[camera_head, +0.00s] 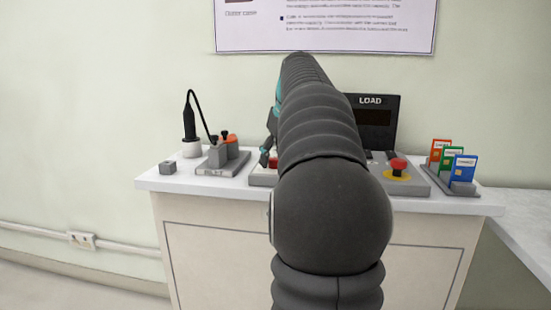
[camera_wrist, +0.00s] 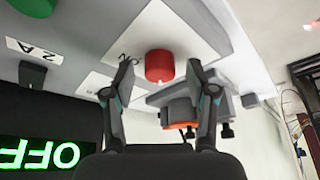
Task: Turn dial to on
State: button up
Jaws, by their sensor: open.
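In the wrist view, a red round knob or button (camera_wrist: 159,66) sits on a white label plate of the console, between my gripper's fingertips in the picture. My gripper (camera_wrist: 160,82) is open, with nothing between its fingers; contact with the red part cannot be told. A display (camera_wrist: 40,152) reads "OFF" in green, upside down. In the head view, my arm hides most of the console (camera_head: 420,178); a bit of red (camera_head: 273,162) shows beside it. I cannot make out a clear dial.
A red mushroom button (camera_head: 398,165) on a yellow base is at the console's right. A dark "LOAD" panel (camera_head: 372,125) stands behind. Left are a black probe (camera_head: 190,120), a grey fixture with orange part (camera_head: 222,155) and a small block (camera_head: 168,167). Coloured cards (camera_head: 452,162) stand right.

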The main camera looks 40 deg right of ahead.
grip_shut()
jog(key=shift+m, duration=0.3)
jog(key=m+h+p, duration=0.1)
jog(key=m, duration=0.2)
jog(key=shift+a, duration=0.15)
jog(key=m+h, duration=0.1)
jog(key=m, duration=0.1)
jog(key=m+g+h, duration=0.1)
jog(key=m, duration=0.2)
jog(key=shift+w+g, duration=0.15)
jog(key=shift+g, duration=0.15)
jog(key=m, duration=0.2)
jog(key=m+g+h, duration=0.1)
jog(key=m, duration=0.1)
jog(key=shift+w+m+g, duration=0.1)
jog(key=shift+m+g, duration=0.2)
jog(key=shift+m, duration=0.1)
jog(key=m+g, duration=0.1)
jog(key=m, duration=0.3)
jog(key=shift+g, duration=0.3)
jog(key=shift+m, duration=0.3)
